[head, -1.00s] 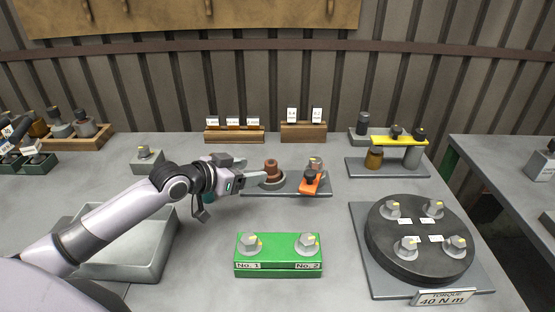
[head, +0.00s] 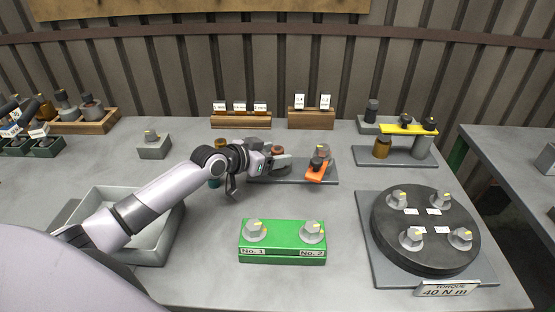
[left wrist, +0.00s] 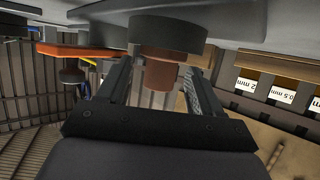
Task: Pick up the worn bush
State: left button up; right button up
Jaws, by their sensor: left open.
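The worn bush, a reddish-brown cylinder (head: 277,150), stands on the grey plate (head: 318,181) at mid-table, partly hidden by my left gripper (head: 278,162). In the left wrist view the brown bush (left wrist: 161,75) shows between the two fingers of my left gripper (left wrist: 158,82), with a wider dark round part (left wrist: 168,35) beside it. The fingers are apart on either side of the bush; I cannot tell whether they touch it. My right gripper is not in view.
An orange clamp-like part (head: 316,173) sits close to the right on the same plate. A green block (head: 282,257) with two bolts stands in front. A grey tray (head: 150,250) lies under my left arm. A black disc (head: 425,250) stands at right.

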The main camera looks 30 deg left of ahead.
pick_arm(q)
grip_shut()
jog(key=shift+r, duration=0.1)
